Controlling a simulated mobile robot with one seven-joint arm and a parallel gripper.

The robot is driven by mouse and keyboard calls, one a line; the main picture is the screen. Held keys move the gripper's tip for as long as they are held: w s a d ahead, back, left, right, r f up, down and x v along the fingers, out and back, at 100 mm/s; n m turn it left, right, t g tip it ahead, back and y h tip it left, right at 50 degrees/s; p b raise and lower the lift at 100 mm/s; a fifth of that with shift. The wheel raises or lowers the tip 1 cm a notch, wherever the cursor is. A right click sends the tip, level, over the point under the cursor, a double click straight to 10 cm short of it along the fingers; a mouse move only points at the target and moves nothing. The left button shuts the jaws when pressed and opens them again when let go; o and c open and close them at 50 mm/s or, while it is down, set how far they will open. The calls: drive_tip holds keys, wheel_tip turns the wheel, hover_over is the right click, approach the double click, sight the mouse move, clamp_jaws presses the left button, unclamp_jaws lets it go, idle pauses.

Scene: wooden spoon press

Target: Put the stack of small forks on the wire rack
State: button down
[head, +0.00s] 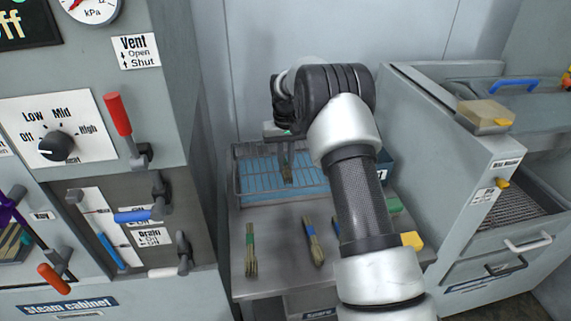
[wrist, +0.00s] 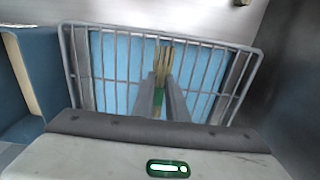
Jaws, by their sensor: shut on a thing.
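The wire rack (head: 240,190) stands at the back of the metal table, with a blue surface under its bars. It fills most of the wrist view (wrist: 108,70). My gripper (head: 287,170) is over the rack, pointing down. In the wrist view its two fingers (wrist: 163,92) are closed around a stack of wooden forks (wrist: 163,58) with a green band. The tines point toward the rack's far rim. I cannot tell whether the stack touches the bars. The fingers hide part of it.
Another stack with a green band (head: 250,250) and a stack with a blue band (head: 313,242) lie on the table (head: 280,275) in front of the rack. A steam cabinet with levers (head: 120,120) stands left. A drawer unit (head: 430,170) stands right. My arm hides the table's right part.

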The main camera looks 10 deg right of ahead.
drive_tip(key=shift+f, duration=0.15)
drive_tip(key=c, duration=1.7)
unclamp_jaws()
drive_tip(key=shift+c, duration=0.2)
